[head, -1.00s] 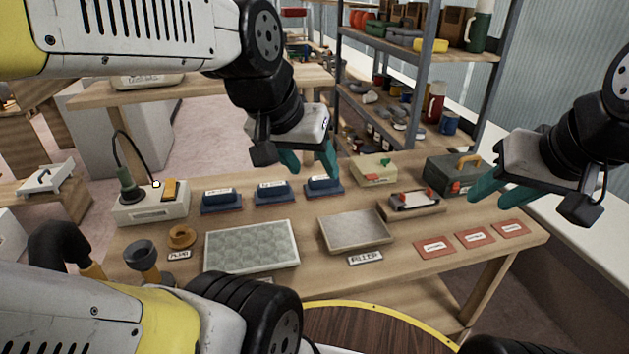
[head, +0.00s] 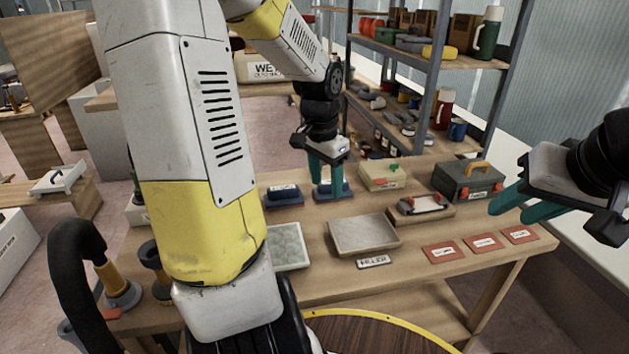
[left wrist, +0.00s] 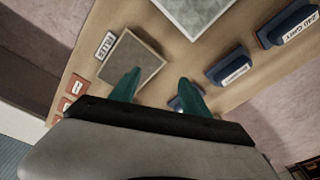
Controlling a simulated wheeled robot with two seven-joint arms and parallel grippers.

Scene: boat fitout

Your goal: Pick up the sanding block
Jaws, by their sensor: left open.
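Blue sanding blocks stand in a row at the back of the wooden table. One sanding block (head: 346,187) is at my left gripper, partly hidden by its fingers; another sanding block (head: 284,192) is to its left. My left gripper (head: 327,192) is open, fingers pointing down over the first block; I cannot tell whether they touch it. In the left wrist view, two labelled sanding blocks (left wrist: 229,70) (left wrist: 288,26) lie to the right, and a blue bit shows beside the right finger of the left gripper (left wrist: 160,85). My right gripper (head: 512,208) looks open and empty at the right.
A grey tray (head: 363,237), a green-patterned panel (head: 288,246), and red labelled pads (head: 481,242) lie nearer. A beige box (head: 383,176), a clamp-like tool on a wooden base (head: 420,207), and a grey toolbox (head: 468,181) stand to the right. Shelving rises behind.

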